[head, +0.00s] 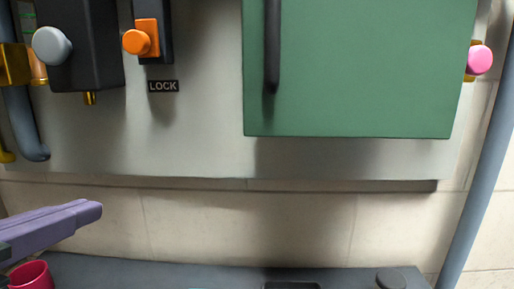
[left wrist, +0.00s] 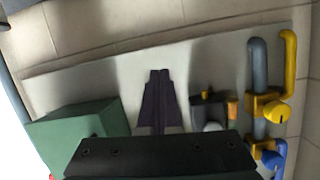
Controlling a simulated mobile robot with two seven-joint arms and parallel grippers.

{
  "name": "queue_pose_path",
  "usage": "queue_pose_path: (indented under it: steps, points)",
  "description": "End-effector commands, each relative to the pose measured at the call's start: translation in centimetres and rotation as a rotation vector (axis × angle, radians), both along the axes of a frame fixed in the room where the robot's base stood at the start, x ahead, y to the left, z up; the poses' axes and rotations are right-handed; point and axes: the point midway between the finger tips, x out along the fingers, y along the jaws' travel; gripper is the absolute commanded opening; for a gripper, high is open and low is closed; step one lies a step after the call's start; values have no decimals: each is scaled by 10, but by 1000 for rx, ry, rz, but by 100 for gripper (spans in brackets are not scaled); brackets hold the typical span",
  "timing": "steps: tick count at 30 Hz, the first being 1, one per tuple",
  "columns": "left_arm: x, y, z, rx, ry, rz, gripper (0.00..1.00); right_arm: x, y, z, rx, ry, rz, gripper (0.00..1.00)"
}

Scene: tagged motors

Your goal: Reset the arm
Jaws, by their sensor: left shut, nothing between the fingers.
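My left gripper (head: 90,211) shows at the lower left of the head view, with its purple fingers closed together and nothing between them. It is in front of the wall, below the pale panel (head: 200,150), and appears clear of everything. In the left wrist view the shut fingers (left wrist: 160,78) show dark against the panel (left wrist: 105,75). My right gripper is in neither view.
The panel carries a green cabinet (head: 360,70) with a dark handle, an orange knob (head: 138,42), a grey knob (head: 50,46) and a pink knob (head: 480,60). A dark surface (head: 220,276) runs below, with a red cup-like thing (head: 32,276) at left. A yellow valve (left wrist: 270,106) stands by pipes.

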Motion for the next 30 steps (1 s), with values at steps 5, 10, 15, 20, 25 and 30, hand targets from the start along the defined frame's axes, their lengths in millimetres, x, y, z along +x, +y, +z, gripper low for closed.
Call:
queue_pose_path:
  steps: [5, 10, 15, 20, 25, 30]
  points:
    - [-75, 14, -109, 23, 537, 9, 0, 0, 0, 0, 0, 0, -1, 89]
    - [-169, 26, -164, 53, 985, 4, 0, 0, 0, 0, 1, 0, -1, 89]
    - [-161, 25, -82, 48, 956, 4, 0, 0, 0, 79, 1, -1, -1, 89]
    - [-161, 25, -45, 49, 954, 5, 0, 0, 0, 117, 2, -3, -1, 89]
    - [-160, 25, -33, 48, 954, 5, 0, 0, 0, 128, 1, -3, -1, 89]
    - [-160, 25, -36, 48, 953, 5, 0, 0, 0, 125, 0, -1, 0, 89]
